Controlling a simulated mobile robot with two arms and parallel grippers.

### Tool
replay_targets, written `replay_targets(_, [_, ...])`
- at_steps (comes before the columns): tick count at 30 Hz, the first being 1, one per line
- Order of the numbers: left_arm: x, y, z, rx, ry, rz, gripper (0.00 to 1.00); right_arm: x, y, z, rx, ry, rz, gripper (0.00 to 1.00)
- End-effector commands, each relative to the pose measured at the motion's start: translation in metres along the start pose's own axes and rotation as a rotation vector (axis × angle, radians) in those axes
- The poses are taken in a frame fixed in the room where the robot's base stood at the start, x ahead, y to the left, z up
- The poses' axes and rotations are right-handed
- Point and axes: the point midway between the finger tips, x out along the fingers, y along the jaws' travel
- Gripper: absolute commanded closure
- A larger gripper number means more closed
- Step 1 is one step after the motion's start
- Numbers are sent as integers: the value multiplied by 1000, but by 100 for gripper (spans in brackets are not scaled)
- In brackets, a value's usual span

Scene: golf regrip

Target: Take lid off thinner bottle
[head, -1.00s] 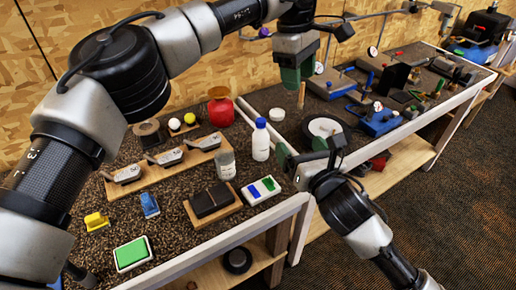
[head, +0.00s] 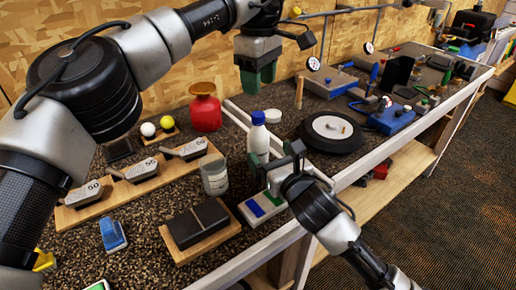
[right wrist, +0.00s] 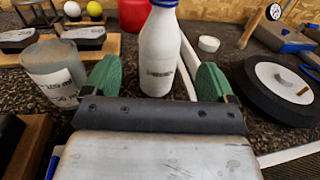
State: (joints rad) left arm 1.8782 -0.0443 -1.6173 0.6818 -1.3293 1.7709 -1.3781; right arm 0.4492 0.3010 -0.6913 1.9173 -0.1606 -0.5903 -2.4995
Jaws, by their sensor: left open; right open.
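The thinner bottle (head: 258,140) is white with a blue lid (head: 258,117) and stands upright on the bench. In the right wrist view the bottle (right wrist: 160,50) shows between my open fingers, with its lid mostly cut off by the top edge. My right gripper (head: 276,166) is open and low at the near side of the bottle; I cannot tell whether a finger touches it. My left gripper (head: 257,88) is open, pointing down above and behind the lid, apart from it. The lid is on the bottle.
A grey labelled jar (head: 214,175) stands close left of the bottle. A red vase (head: 205,108) is behind it. A white round cap (head: 272,116) and a black wheel (head: 331,131) lie to the right. A dark block on a wooden board (head: 200,225) is in front.

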Motion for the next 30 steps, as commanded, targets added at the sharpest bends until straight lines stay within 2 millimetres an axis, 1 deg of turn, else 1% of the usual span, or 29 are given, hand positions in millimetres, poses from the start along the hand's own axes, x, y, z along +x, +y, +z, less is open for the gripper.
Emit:
replay_targets(1, [0,0,0,-1,0,0,48,11,1,1,4,-1,0,14])
replay_targets(3, [0,0,0,-1,-1,0,48,24,1,1,4,0,0,14])
replay_targets(6, [0,0,0,-1,-1,0,48,40,1,1,3,-1,0,14])
replay_targets(10, [1,0,0,-1,-1,0,48,55,1,1,3,-1,1,14])
replay_targets(15, [1,0,0,-1,-1,0,48,65,1,0,1,1,1,14])
replay_targets(23, [1,0,0,-1,-1,0,48,66,1,0,1,0,1,14])
replay_targets(26, [1,0,0,-1,-1,0,48,66,1,0,1,0,1,26])
replay_targets(30, [1,0,0,-1,-1,0,48,66,1,0,1,0,1,48])
